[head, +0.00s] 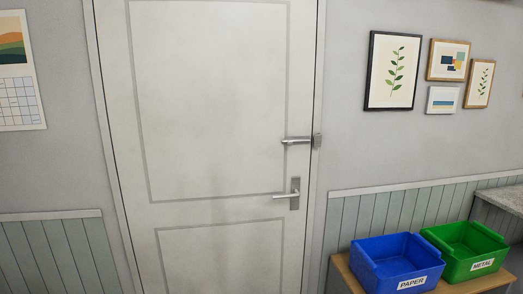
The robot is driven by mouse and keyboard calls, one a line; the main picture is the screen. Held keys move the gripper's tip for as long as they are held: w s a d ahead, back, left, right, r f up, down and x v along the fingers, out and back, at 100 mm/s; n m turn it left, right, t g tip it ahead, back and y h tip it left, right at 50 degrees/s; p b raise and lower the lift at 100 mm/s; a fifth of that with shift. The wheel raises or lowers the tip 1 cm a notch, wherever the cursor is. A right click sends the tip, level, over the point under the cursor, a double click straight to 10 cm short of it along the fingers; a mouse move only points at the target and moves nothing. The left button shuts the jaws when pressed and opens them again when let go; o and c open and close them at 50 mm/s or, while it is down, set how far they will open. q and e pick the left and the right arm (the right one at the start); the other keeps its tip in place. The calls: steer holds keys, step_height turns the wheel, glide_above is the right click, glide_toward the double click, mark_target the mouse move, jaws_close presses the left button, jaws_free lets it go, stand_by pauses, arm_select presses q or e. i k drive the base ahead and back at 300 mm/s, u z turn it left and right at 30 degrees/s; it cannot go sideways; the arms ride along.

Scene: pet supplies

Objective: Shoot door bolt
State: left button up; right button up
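A pale, panelled door (220,120) stands shut in its frame in the middle of the head view. A metal door bolt (297,140) is mounted on the door's right side, lying level, with its right end by a small metal catch (317,141) on the frame. Whether the bolt's tip sits inside the catch is too small to tell. A lever handle (292,194) is below the bolt. Neither of my grippers shows in the head view.
A blue bin labelled PAPER (384,258) and a green bin labelled METAL (464,247) stand on a wooden bench (342,273) at the lower right. Several framed pictures hang on the right wall; a calendar (20,75) hangs at left. The space before the door looks clear.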

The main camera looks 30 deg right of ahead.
mark_target(290, 143)
steer(key=z, duration=0.65)
steer(key=i, duration=0.55)
steer(key=z, duration=0.85)
steer(key=i, duration=0.85)
steer(key=u, duration=0.2)
